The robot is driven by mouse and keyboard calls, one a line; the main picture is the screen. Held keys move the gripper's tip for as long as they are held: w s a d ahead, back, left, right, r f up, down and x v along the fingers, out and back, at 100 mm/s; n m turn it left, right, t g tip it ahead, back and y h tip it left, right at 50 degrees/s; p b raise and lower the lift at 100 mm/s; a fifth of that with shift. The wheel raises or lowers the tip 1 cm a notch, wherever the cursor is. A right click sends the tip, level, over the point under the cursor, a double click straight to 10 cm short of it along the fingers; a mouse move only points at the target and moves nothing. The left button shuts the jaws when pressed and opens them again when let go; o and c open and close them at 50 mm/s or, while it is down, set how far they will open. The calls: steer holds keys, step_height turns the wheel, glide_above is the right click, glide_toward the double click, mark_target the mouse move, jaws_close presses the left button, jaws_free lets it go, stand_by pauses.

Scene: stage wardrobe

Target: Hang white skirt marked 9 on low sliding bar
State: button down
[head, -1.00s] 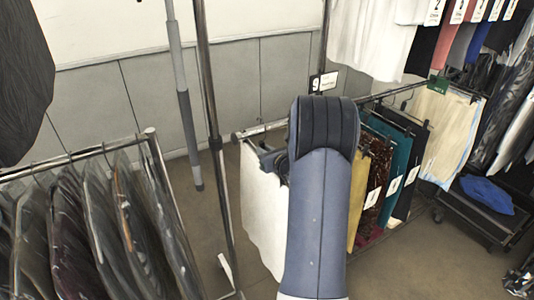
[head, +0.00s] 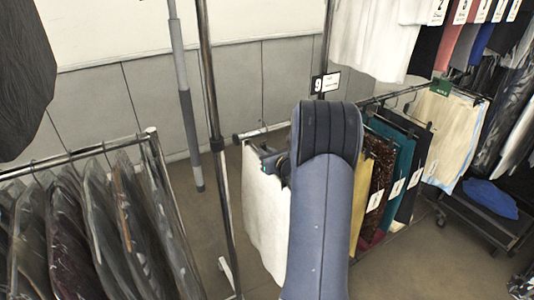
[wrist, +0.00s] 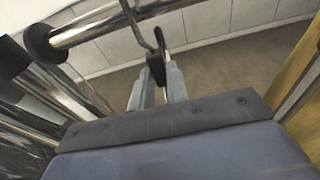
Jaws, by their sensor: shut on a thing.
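The white skirt (head: 264,210) hangs to the left of my forearm in the head view, below the left end of the low bar (head: 262,131); my arm covers part of it. A sign marked 9 (head: 324,83) is fixed near this bar. In the wrist view my gripper (wrist: 158,80) is shut on the black hanger clip (wrist: 156,68). The wire hook (wrist: 138,22) rises from the clip and crosses the bar (wrist: 95,28) close to its black end knob (wrist: 40,42). I cannot tell whether the hook rests on the bar. The skirt does not show clearly in the wrist view.
Yellow, dark patterned, teal (head: 388,168) and black skirts hang further right on the low bar. A rack of dark bagged garments (head: 85,225) stands at left. An upright pole (head: 214,130) stands just left of the bar's end. White garments (head: 370,40) hang above.

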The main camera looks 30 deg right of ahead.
steer(key=shift+f+b, duration=1.35)
steer(key=shift+b, duration=0.25)
steer(key=c, duration=1.3)
jaws_free()
steer(key=shift+f, duration=0.1)
steer(key=shift+s, duration=0.1)
steer(key=b+v, duration=0.1)
steer(key=v, duration=0.9)
steer(key=shift+s+b, duration=0.3)
